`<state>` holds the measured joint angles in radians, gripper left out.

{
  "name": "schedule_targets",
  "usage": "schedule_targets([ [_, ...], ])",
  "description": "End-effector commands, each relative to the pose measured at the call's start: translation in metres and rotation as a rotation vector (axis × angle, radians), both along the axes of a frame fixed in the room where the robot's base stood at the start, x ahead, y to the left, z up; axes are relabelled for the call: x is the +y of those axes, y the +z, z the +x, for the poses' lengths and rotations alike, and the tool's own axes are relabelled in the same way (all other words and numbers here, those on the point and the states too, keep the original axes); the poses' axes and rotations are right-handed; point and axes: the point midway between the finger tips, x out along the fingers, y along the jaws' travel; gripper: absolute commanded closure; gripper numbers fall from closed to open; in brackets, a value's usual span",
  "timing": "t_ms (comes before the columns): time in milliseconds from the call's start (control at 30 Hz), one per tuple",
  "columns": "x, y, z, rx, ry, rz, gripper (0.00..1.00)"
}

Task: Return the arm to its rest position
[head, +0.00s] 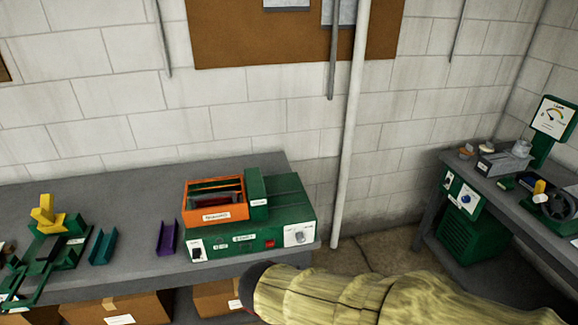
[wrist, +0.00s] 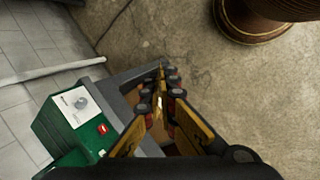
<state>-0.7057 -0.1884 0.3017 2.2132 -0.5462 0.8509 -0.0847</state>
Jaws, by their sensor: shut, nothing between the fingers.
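My arm, in a yellowish sleeve, reaches in from the bottom right of the head view, and its dark end is near the front right corner of the grey bench (head: 120,185). The fingers are not visible in the head view. In the wrist view my gripper (wrist: 163,75) has its yellow and black fingers brought together at the tips, with nothing between them. It hangs over the bench's end and the bare floor. The green machine (wrist: 80,120) with a white dial and red switch is left of the fingers.
On the bench are the green machine (head: 250,225) with an orange tray (head: 216,213), a purple channel (head: 166,240), a teal channel (head: 103,247) and a green-yellow tool (head: 45,225). A pipe (head: 350,130) stands behind. A second bench (head: 430,200) is right. A brown round object (wrist: 262,22) stands on the floor.

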Motion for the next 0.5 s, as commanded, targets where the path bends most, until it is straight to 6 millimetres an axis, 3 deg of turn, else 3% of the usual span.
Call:
schedule_targets([
  [33, -0.019, 0.014, -0.011, -0.003, -0.135, 0.077, 1.00],
  [100, -0.037, 0.029, -0.029, -0.002, -0.310, 0.183, 1.00],
  [233, -0.063, 0.057, -0.056, -0.021, -0.587, 0.376, 1.00],
  [500, -0.116, 0.116, -0.079, -0.201, -0.906, 0.650, 1.00],
])
